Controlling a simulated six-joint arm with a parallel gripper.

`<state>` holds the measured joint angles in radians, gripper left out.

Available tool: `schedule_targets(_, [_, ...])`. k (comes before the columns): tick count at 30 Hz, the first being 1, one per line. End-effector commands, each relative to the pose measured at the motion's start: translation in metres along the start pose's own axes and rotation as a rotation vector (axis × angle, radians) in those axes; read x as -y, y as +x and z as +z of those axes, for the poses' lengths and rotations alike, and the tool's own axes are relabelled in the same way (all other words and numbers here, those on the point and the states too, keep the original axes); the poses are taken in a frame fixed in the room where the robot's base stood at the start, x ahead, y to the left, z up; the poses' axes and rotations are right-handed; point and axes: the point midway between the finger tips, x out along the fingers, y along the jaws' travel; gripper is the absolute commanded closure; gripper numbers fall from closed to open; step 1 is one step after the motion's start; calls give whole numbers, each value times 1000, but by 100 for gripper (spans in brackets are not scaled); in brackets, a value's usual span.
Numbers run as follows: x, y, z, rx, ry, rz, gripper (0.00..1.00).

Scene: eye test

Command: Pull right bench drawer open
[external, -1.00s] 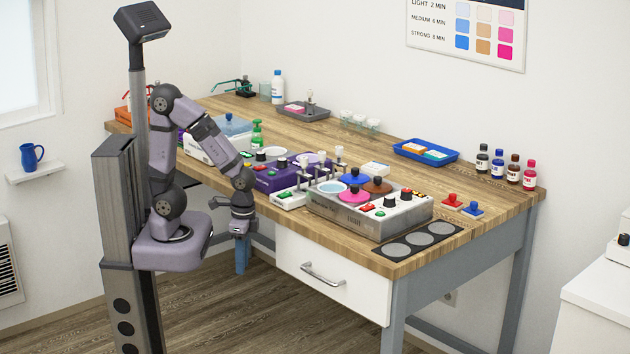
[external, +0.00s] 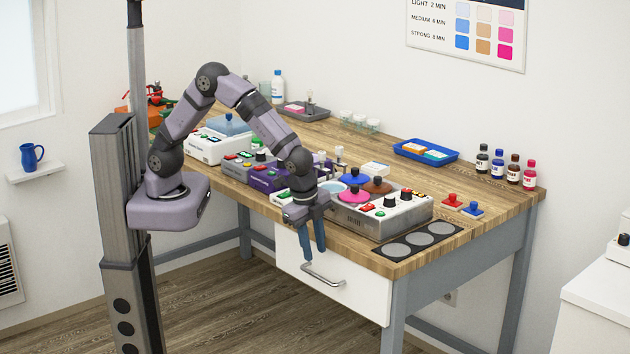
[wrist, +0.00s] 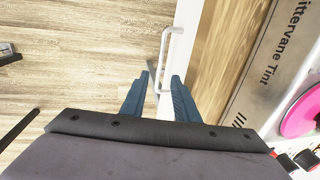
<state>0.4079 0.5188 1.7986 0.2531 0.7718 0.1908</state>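The right bench drawer (external: 362,299) has a white front below the bench top at the bench's right end, and it looks shut. Its metal bar handle (external: 322,276) shows in front of it. My gripper (external: 313,254) points down at the left end of the handle, with its two blue fingers apart. In the wrist view my gripper (wrist: 160,76) is open. The handle (wrist: 165,48) runs from ahead of the fingertips back into the gap between them. I cannot tell whether a finger touches it. The drawer front (wrist: 187,30) is a narrow white strip there.
A metal device with knobs (external: 385,214) stands on the bench top (external: 455,215) just above the drawer. Small devices with levers (external: 300,185) stand beside my wrist. The floor (external: 220,310) in front of the drawer looks clear.

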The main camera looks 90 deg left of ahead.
Motion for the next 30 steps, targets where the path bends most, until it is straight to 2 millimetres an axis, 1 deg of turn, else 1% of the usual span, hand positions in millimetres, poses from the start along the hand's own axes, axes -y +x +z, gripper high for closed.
schedule_targets(4, [0, 2, 0, 1, 2, 1, 72])
schedule_targets(8, [0, 11, 1, 3, 1, 2, 72])
schedule_targets(18, [0, 53, 2, 4, 1, 3, 72])
schedule_targets(22, [0, 65, 1, 2, 0, 2, 72])
schedule_targets(26, [0, 71, 0, 0, 0, 2, 72])
schedule_targets(30, [0, 73, 1, 0, 0, 1, 72])
